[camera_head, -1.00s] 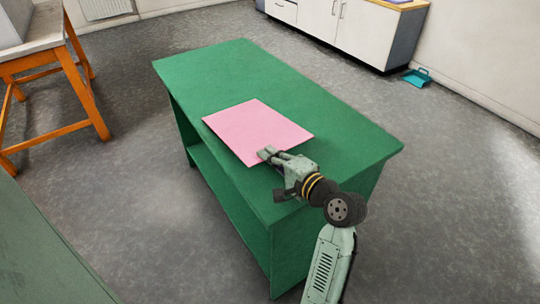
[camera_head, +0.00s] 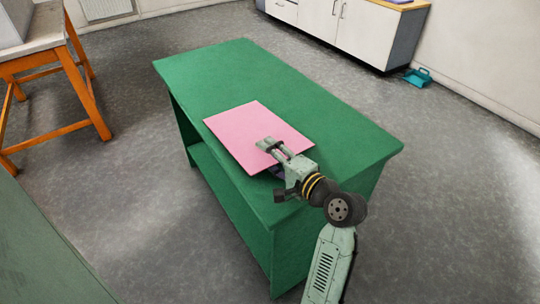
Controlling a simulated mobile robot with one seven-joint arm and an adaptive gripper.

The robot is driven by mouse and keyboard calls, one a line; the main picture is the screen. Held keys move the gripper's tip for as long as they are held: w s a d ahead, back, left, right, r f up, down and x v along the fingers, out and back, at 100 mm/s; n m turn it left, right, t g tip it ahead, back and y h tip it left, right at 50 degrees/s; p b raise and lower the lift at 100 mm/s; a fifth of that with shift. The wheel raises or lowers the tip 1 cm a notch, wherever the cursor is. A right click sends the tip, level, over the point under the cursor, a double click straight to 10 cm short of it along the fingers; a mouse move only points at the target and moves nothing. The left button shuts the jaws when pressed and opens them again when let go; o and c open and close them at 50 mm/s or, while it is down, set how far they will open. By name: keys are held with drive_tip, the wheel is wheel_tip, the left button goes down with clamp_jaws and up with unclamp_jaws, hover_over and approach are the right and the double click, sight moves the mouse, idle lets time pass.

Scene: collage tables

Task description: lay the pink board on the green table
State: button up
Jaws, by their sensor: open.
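The pink board (camera_head: 245,128) lies on the top of the green table (camera_head: 225,70), toward its left long edge. It looks flat, and its left corner is close to that edge. My gripper (camera_head: 268,145) is open at the board's near right side. Its fingers show over the board's surface and cover part of its near edge. I cannot tell whether a finger still touches the board.
The far end and the right strip of the tabletop are bare. An orange-legged table (camera_head: 75,75) stands at the left, and a white cabinet (camera_head: 345,30) at the back. A teal dustpan (camera_head: 418,77) lies on the floor at the right.

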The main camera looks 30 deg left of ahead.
sight(290, 196)
drive_tip(key=shift+o, duration=1)
drive_tip(key=shift+f, duration=0.15)
drive_tip(key=shift+s+f+b, duration=0.1)
drive_tip(key=shift+f+b, duration=0.6)
drive_tip(key=shift+f, duration=0.9)
drive_tip(key=shift+c, duration=1)
drive_tip(key=shift+f, duration=0.1)
drive_tip(key=shift+c, duration=1.4)
drive_tip(key=v, duration=0.3)
drive_tip(key=f+v, duration=0.1)
drive_tip(key=v, duration=0.2)
drive_tip(key=s+v, duration=0.1)
drive_tip(key=v, duration=0.2)
drive_tip(key=shift+f, duration=0.15)
drive_tip(key=shift+c, duration=0.2)
